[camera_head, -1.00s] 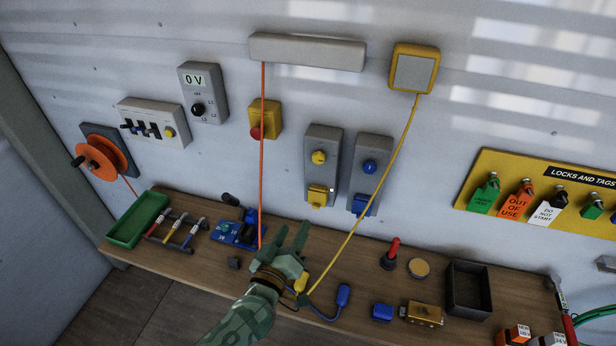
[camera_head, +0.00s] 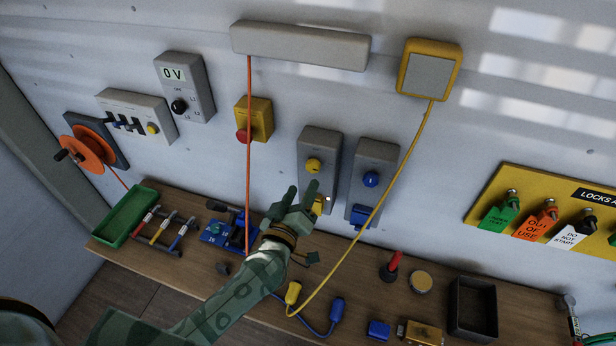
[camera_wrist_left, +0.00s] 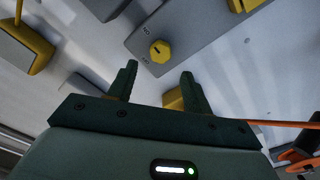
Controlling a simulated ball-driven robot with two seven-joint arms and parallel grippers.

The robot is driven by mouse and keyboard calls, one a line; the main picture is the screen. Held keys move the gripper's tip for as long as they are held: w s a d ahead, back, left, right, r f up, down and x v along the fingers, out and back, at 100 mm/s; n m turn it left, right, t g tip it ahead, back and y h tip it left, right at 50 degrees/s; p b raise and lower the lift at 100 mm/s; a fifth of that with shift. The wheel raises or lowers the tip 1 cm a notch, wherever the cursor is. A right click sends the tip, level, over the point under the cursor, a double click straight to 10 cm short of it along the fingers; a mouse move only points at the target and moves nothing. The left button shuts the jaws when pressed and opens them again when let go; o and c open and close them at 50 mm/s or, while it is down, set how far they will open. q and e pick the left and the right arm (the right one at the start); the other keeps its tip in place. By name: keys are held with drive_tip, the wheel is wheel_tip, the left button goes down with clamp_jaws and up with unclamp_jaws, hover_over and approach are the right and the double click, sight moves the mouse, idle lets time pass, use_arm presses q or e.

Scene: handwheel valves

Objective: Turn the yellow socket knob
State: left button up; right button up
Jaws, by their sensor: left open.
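The yellow socket knob (camera_head: 313,166) sits on the upper part of a grey wall box (camera_head: 319,150). In the left wrist view the knob (camera_wrist_left: 160,51) shows as a faceted yellow dial with a dark mark, just beyond the fingertips. My left gripper (camera_head: 301,189) is open and empty, its fingers pointing up the wall just below the knob, apart from it. In the left wrist view the left gripper (camera_wrist_left: 158,72) has the knob roughly in line with the gap between its fingers. The yellow socket cover (camera_head: 319,204) lower on the box is partly hidden by the gripper. My right gripper is not in view.
A similar grey box with a blue knob (camera_head: 371,179) stands close on the right. An orange cord (camera_head: 249,150) hangs left of my gripper, and a yellow cable (camera_head: 385,185) slants down on the right. The wooden bench (camera_head: 350,262) holds tools below.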

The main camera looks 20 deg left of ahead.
sight(312, 169)
use_arm(q)
drive_tip(key=w+b, duration=0.1)
drive_tip(key=w, duration=0.2)
drive_tip(key=w+b, duration=0.1)
drive_tip(key=w, duration=0.1)
drive_tip(key=shift+w+d+f, duration=0.1)
drive_tip(key=shift+w+f, duration=0.1)
drive_tip(key=shift+w, duration=0.2)
drive_tip(key=shift+r, duration=0.15)
drive_tip(key=shift+w+p, duration=0.15)
drive_tip(key=shift+p, duration=0.3)
drive_tip(key=c, duration=0.7)
